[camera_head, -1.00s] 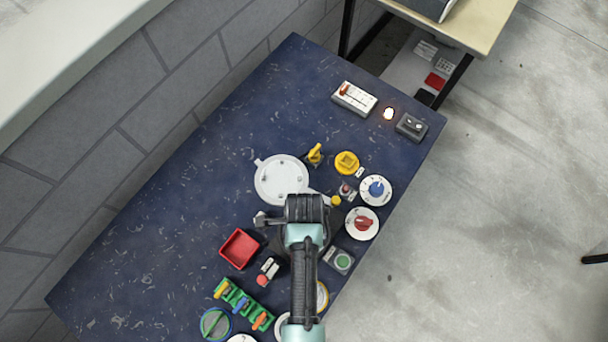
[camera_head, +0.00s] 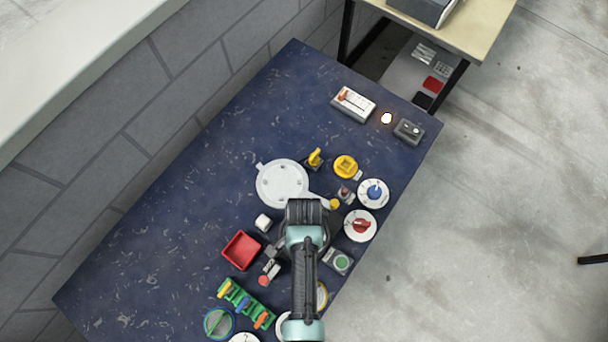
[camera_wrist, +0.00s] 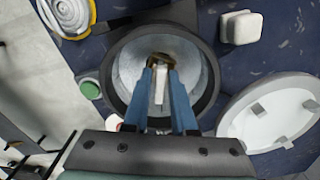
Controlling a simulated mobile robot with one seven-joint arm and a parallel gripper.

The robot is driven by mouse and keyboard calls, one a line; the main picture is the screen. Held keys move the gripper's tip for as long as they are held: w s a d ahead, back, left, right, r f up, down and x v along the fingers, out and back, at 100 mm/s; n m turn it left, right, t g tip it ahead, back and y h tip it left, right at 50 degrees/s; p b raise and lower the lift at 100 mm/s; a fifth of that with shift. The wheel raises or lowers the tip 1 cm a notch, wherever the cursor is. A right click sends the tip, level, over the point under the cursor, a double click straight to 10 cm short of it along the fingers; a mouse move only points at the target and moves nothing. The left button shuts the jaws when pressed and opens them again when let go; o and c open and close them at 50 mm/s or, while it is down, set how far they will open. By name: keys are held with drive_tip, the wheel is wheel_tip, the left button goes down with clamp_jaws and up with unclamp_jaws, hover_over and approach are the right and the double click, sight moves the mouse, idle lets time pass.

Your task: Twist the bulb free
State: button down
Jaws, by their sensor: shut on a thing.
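In the wrist view a round dark-rimmed housing (camera_wrist: 207,70) with a shiny metal bowl inside lies under my gripper. My gripper (camera_wrist: 161,72) reaches into the bowl with its two blue fingers close together. They are shut on a small piece at the bowl's centre, taken to be the bulb (camera_wrist: 160,84), pale with a brassy part at its far end. The fingers hide much of it, so I cannot tell whether it is seated or loose. In the head view my arm covers the fingertips and most of the housing.
A white round cover (camera_head: 281,184) lies beside the housing. A white block (camera_head: 263,222) and a red tray (camera_head: 241,250) are to its left. Knobs, buttons and switches crowd the table's right edge. The table's left side is clear.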

drive_tip(key=n+p, duration=0.1)
drive_tip(key=n, duration=0.3)
drive_tip(key=shift+n, duration=0.3)
drive_tip(key=shift+n+p, duration=0.4)
drive_tip(key=shift+n, duration=1.3)
drive_tip(key=c, duration=0.8)
unclamp_jaws()
wheel_tip(320, 180, up, 8)
drive_tip(key=p, duration=0.7)
drive_tip(key=shift+f+p, duration=0.2)
drive_tip(key=shift+p, duration=0.1)
drive_tip(key=shift+f, duration=0.1)
